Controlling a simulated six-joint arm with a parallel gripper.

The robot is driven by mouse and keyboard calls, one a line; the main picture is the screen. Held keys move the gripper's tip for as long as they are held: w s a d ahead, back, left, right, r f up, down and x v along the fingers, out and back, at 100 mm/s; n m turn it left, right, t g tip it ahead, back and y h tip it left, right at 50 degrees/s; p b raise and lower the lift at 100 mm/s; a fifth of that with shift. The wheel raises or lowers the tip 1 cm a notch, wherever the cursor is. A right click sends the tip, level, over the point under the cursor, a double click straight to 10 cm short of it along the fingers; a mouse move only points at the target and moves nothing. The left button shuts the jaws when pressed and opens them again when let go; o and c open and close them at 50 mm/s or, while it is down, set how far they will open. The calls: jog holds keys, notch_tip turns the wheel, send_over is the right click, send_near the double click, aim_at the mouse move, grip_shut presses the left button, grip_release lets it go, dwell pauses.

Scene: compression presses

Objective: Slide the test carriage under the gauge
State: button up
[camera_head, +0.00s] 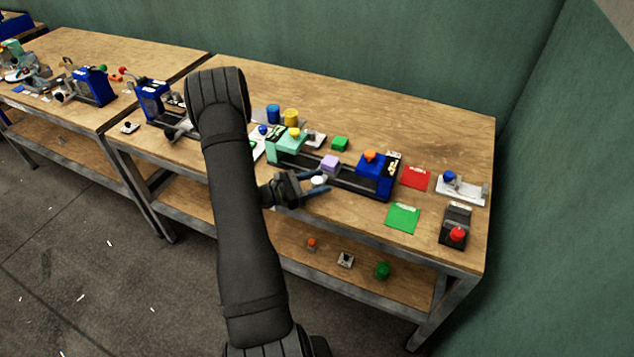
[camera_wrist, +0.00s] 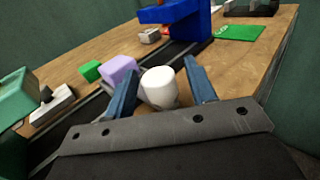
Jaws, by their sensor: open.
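A lilac block (camera_head: 330,163) sits on a dark rail (camera_head: 352,181) between two frames, apparently on the carriage. A white round knob (camera_head: 318,180) is on the near side of the rail. My gripper (camera_head: 324,181) is open, its blue fingers on either side of the knob; in the wrist view the white knob (camera_wrist: 159,87) stands between the fingers with a visible gap at the right. The lilac block (camera_wrist: 119,71) is just behind it. A blue frame with an orange top (camera_head: 376,175) stands at the rail's right end, a mint-green frame (camera_head: 286,146) at its left. Which is the gauge is unclear.
A green card (camera_head: 402,218), a red card (camera_head: 414,178) and a red-button box (camera_head: 456,228) lie to the right. A green block (camera_head: 340,143) and yellow and blue cylinders (camera_head: 290,116) stand behind the rail. The bench's front edge is close to my gripper.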

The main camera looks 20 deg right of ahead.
jog(key=shift+c, duration=0.4)
grip_shut()
jog(key=w+a, duration=0.8)
jog(key=a, duration=0.1)
jog(key=shift+w, duration=0.4)
jog(key=shift+o, duration=0.2)
grip_release()
jog(key=shift+w, duration=0.1)
jog(key=shift+o, duration=0.2)
jog(key=a, duration=1.7)
jog(key=shift+a, duration=0.2)
